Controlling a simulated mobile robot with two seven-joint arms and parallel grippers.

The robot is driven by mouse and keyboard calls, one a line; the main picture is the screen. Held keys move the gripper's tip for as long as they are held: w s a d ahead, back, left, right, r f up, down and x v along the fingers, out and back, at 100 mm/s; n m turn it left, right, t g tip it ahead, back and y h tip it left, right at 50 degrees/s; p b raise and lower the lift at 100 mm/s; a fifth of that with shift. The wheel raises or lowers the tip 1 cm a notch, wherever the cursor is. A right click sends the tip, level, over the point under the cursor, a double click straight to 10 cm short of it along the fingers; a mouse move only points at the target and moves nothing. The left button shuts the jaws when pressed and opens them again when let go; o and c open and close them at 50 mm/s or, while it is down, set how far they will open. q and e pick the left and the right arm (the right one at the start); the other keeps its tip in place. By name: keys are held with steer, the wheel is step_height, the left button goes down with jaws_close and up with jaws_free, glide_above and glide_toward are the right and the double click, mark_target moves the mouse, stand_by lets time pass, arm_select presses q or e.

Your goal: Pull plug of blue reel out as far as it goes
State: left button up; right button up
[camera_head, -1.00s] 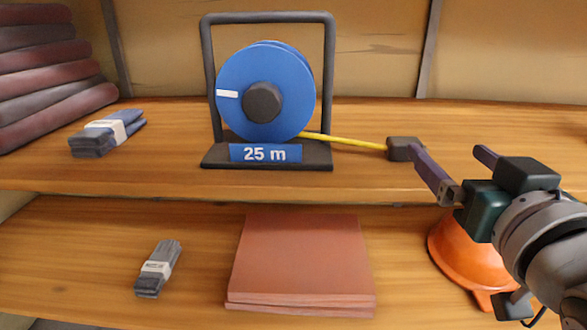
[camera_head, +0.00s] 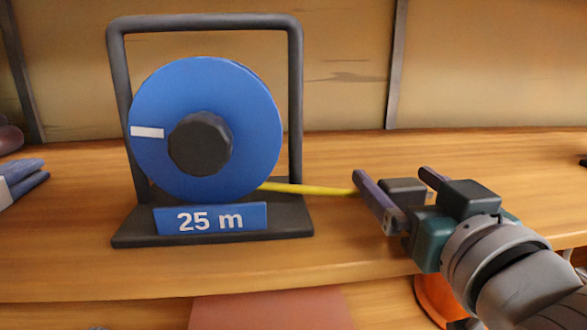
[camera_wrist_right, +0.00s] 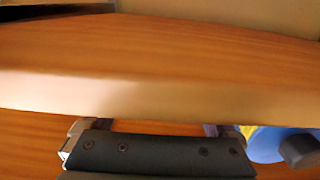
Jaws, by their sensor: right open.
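The blue reel (camera_head: 235,130) with a dark hub and a white mark at its left stands in a dark frame labelled 25 m on the upper shelf. A yellow cable (camera_head: 310,189) runs right from it to the dark plug (camera_head: 403,187). My right gripper (camera_head: 393,176) is open, with one finger on the left side of the plug and one on the right. I cannot tell whether either touches it. The reel's edge also shows at the right of the right wrist view (camera_wrist_right: 262,146), where the plug is hidden. My left gripper is not in view.
The upper shelf (camera_head: 340,255) is clear in front of the cable and to the right behind my gripper. A blue-grey bundle (camera_head: 22,180) lies at the left edge. On the lower shelf are a reddish stack (camera_head: 270,312) and an orange object (camera_head: 437,300), partly hidden.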

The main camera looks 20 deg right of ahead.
steer(key=shift+s+a, duration=0.1)
steer(key=shift+s, duration=0.05)
steer(key=shift+c, duration=0.8)
jaws_close()
